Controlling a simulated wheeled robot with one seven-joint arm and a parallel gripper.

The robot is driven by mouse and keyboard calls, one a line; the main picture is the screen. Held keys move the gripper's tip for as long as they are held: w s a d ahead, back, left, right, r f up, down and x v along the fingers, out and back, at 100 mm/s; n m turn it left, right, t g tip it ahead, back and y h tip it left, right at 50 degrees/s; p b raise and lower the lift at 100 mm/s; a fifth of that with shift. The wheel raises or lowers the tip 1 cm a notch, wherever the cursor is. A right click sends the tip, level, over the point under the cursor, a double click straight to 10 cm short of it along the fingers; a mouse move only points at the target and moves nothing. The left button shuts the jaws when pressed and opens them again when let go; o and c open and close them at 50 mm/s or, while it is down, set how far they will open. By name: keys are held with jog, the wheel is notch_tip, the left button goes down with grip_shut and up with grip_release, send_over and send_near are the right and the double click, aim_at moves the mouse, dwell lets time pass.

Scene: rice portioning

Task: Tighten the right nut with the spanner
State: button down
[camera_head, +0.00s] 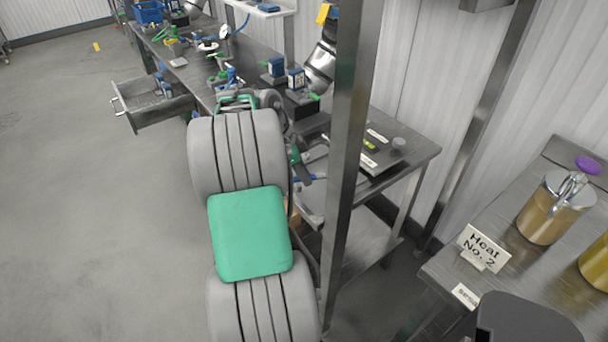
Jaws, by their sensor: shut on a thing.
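My gripper (305,178) is partly hidden behind my own grey and green arm, at the near edge of the workbench. It is shut on a thin, bluish bar that looks like the spanner (316,180); only a small part of it shows. The right nut cannot be made out in this view. My arm and a steel post cover much of the bench around the gripper. A dark plate (372,152) with small labels lies on the bench's near right end; I cannot tell whether it bears a nut.
The steel post (349,130) stands close to the right of my arm. The workbench (418,150) carries several blue and green devices farther back. An open drawer (155,108) juts out at left.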

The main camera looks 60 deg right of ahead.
jog(key=shift+r+p, duration=1)
jog(key=shift+r, duration=0.6)
